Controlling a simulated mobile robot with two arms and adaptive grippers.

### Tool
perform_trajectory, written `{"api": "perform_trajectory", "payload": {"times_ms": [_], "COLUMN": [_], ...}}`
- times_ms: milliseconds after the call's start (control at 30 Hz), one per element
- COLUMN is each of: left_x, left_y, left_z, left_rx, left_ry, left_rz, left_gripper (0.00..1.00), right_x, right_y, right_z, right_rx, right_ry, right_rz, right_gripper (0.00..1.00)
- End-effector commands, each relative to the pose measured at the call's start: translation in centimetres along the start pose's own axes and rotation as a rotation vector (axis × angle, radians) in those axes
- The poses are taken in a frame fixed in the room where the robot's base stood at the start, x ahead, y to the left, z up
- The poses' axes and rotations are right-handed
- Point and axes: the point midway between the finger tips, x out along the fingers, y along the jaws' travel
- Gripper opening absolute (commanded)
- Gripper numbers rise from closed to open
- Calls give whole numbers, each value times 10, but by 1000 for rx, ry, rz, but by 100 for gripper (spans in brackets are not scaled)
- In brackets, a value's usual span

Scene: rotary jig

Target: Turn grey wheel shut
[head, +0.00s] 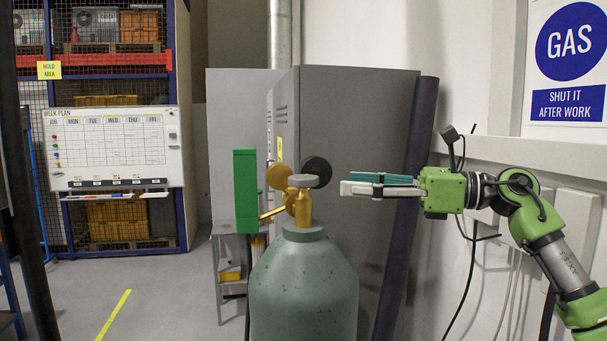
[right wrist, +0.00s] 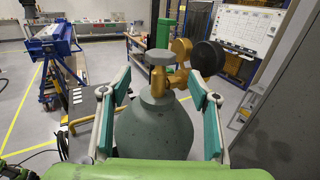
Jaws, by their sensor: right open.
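The grey wheel (head: 303,181) sits on top of the brass valve (head: 303,209) of a grey-green gas cylinder (head: 303,280). In the right wrist view the wheel (right wrist: 158,57) shows ahead, between the lines of the two fingers. My right gripper (head: 345,188) is open and empty, to the right of the wheel at about its height. A clear gap separates its fingertips from the wheel. In the right wrist view the spread fingers (right wrist: 160,90) frame the cylinder. My left gripper is not in view.
Two round gauges, one brass (head: 279,177) and one black (head: 317,170), stand close beside the wheel. A green upright block (head: 245,190) is left of the valve. A grey cabinet (head: 360,130) stands behind. Open floor (head: 160,300) lies to the left.

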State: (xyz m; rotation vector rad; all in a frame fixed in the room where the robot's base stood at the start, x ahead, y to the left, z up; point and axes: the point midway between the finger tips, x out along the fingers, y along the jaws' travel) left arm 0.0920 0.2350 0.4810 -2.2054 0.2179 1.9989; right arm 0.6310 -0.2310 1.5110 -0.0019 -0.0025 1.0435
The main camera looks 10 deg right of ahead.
Motion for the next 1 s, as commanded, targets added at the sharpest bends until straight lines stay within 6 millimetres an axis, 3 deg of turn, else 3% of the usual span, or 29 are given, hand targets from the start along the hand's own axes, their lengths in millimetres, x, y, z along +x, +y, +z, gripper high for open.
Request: {"api": "perform_trajectory", "payload": {"times_ms": [33,200,433,600,933,1000], "left_x": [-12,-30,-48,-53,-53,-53], "left_y": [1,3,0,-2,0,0], "left_z": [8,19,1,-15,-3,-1], "left_rx": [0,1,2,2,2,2], "left_ry": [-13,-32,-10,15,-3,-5], "left_rz": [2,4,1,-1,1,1], "left_gripper": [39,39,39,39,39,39], "right_x": [13,50,89,103,106,106], "right_y": [1,1,0,0,0,0], "right_z": [5,5,4,1,0,0], "right_rx": [2,4,4,2,2,2], "right_ry": [1,1,-1,-1,0,0], "right_rz": [5,4,3,0,0,0], "right_gripper": [56,56,56,56,56,38]}}
